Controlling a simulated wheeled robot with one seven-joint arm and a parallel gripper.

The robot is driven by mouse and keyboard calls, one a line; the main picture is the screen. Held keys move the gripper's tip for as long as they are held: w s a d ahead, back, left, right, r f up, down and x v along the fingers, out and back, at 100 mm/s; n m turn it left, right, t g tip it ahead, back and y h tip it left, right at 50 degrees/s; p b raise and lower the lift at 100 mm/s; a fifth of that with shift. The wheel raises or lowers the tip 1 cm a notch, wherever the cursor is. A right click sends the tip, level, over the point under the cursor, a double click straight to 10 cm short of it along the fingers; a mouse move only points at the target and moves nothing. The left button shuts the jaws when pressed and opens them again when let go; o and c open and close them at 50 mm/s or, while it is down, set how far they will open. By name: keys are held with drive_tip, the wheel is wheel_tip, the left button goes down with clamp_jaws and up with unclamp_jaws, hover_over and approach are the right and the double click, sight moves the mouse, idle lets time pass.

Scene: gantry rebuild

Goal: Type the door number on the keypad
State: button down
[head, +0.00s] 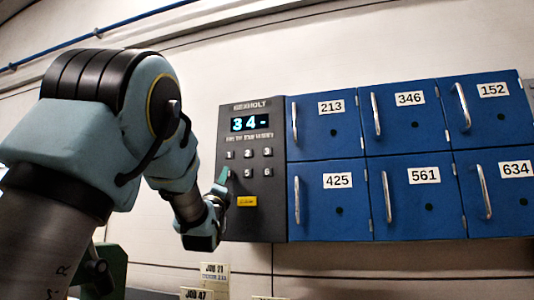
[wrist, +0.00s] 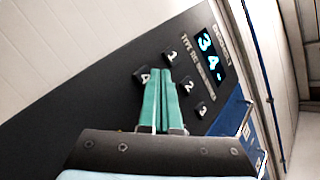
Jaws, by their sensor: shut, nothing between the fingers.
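The dark keypad panel (head: 262,215) is mounted left of the lockers. Its lit display (head: 250,124) reads "34-", also readable in the wrist view (wrist: 209,55). Keys 1 (head: 230,154), 2 (head: 249,153) and 3 (head: 267,152) form the upper row; keys 5 (head: 248,173) and 6 (head: 268,172) show below. Key 4 (wrist: 145,76) is hidden by my gripper in the head view. My gripper (head: 222,174), with green fingers, is shut and empty. In the wrist view its fingertips (wrist: 161,76) are between keys 4 and 1, close to 4; I cannot tell whether they touch.
Blue locker doors with silver handles carry numbers, including 346 (head: 409,99), 213 (head: 331,107) and 634 (head: 516,169).

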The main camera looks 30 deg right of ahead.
sight(264, 173)
drive_tip(key=s+d+b, duration=0.2)
drive_tip(key=s+d, duration=0.6)
drive_tip(key=d, duration=0.1)
drive_tip(key=shift+s, duration=0.2)
drive_tip(key=shift+w, duration=0.1)
idle(0.4)
drive_tip(key=shift+w+d, duration=0.25)
drive_tip(key=shift+w+d, duration=0.3)
idle(0.9)
drive_tip(key=shift+s+a+b, duration=0.1)
drive_tip(key=shift+b, duration=0.2)
drive_tip(key=shift+s+a+b, duration=0.45)
drive_tip(key=shift+s+a, duration=0.05)
drive_tip(key=shift+s, duration=0.05)
